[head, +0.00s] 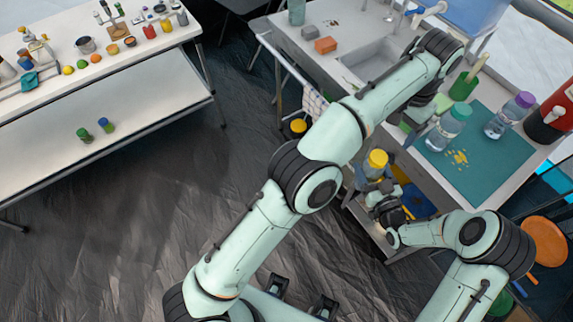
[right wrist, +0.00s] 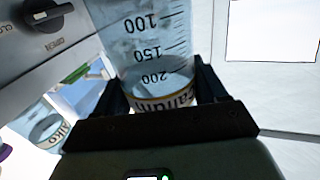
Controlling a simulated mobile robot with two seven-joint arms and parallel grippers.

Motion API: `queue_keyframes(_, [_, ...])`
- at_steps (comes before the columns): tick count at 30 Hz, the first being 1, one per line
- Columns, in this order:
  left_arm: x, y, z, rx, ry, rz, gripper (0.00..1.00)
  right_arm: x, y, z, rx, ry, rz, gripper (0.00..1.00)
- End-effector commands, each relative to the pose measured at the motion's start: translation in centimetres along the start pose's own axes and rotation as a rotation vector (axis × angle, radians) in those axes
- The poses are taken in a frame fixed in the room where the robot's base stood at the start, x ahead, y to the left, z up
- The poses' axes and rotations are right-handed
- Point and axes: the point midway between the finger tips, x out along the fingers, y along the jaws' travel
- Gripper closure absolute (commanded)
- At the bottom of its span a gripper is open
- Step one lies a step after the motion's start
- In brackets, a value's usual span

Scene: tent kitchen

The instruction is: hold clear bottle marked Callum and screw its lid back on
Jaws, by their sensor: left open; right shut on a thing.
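The clear bottle marked Callum (right wrist: 155,60) is in my right gripper, with its scale and name upside down in the right wrist view. In the head view it (head: 374,173) stands near the counter's front edge, topped by a yellow lid (head: 377,159). I cannot tell whether the lid is seated or loose. My right gripper (head: 383,188) is shut around the bottle; its fingers also show in the right wrist view (right wrist: 160,97). My left gripper (head: 400,130) is open, above and right of the lid, its fingers partly hidden by its own arm.
A green mat (head: 475,165) holds a green-lidded bottle (head: 447,128), a purple-lidded bottle (head: 510,115) and yellow bits. A red cylinder (head: 556,108) stands at right. The sink (head: 372,62) lies behind my left arm. A white table (head: 110,65) with several small items is at left.

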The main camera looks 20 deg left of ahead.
Motion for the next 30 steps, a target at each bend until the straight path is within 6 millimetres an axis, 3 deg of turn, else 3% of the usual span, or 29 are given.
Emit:
queue_keyframes(5, [2.5,-1.2,-1.0,-0.034,0.022,0.029,0.20,0.0,0.0,0.0,0.000,0.001,0.000,1.00])
queue_keyframes(13, [12.9,-5.3,-3.9,-0.229,0.158,0.182,0.20,0.0,0.0,0.0,0.000,0.001,0.000,1.00])
queue_keyframes(20, [20.9,-8.3,-3.9,-0.479,0.304,0.326,0.20,0.0,0.0,0.0,0.000,0.001,0.000,1.00])
queue_keyframes(23, [24.2,-9.4,-2.7,-0.597,0.356,0.376,0.20,0.0,0.0,0.0,0.000,0.001,0.000,1.00])
queue_keyframes(25, [27.4,-9.8,-0.8,-0.664,0.365,0.394,0.20,0.0,0.0,0.0,0.000,0.001,0.000,1.00])
queue_keyframes(30, [36.0,-8.6,7.3,-0.718,0.278,0.383,0.20,0.0,0.0,0.0,0.000,0.001,0.000,1.00])
